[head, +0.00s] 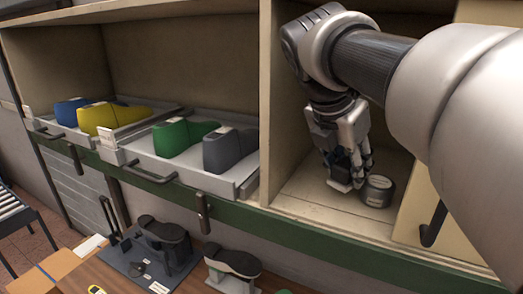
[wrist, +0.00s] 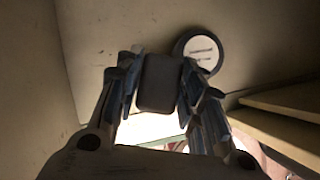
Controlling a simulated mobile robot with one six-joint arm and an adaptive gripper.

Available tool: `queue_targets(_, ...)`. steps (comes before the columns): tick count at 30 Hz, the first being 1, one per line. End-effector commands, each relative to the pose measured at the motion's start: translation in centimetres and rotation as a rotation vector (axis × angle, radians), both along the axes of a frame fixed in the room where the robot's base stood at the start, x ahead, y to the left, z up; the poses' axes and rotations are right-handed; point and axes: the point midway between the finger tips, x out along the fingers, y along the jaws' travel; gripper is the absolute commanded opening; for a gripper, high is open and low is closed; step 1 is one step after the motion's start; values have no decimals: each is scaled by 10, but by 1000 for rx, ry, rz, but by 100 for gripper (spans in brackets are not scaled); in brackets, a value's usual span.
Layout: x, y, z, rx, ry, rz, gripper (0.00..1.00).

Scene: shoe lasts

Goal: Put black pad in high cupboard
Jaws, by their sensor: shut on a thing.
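The black pad (wrist: 158,84) is a dark rounded block between the two fingers of my gripper (wrist: 160,88) in the wrist view. My gripper is shut on it. In the head view my gripper (head: 348,172) points down inside the open cupboard compartment (head: 308,195) on the right, low over its floor. The fingers hide most of the pad there. I cannot tell whether the pad touches the floor.
A round grey tin with a pale label (head: 377,191) stands on the compartment floor, close right of my gripper. Left of the dividing wall, trays (head: 222,185) hold blue, yellow, green and grey shoe lasts. A workbench with dark shoe forms (head: 165,240) lies below.

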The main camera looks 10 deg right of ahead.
Motion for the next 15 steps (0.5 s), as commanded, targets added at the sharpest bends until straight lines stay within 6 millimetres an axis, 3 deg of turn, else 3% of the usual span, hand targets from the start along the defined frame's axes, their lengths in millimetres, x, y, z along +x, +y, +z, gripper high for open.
queue_targets(2,8,-14,1,-1,0,-5,11)
queue_targets(5,6,-11,-14,0,2,0,11)
queue_targets(11,6,-10,-17,1,4,-1,11)
queue_targets(12,6,-10,-17,2,4,-1,38)
queue_targets(15,6,-10,-17,2,6,-2,44)
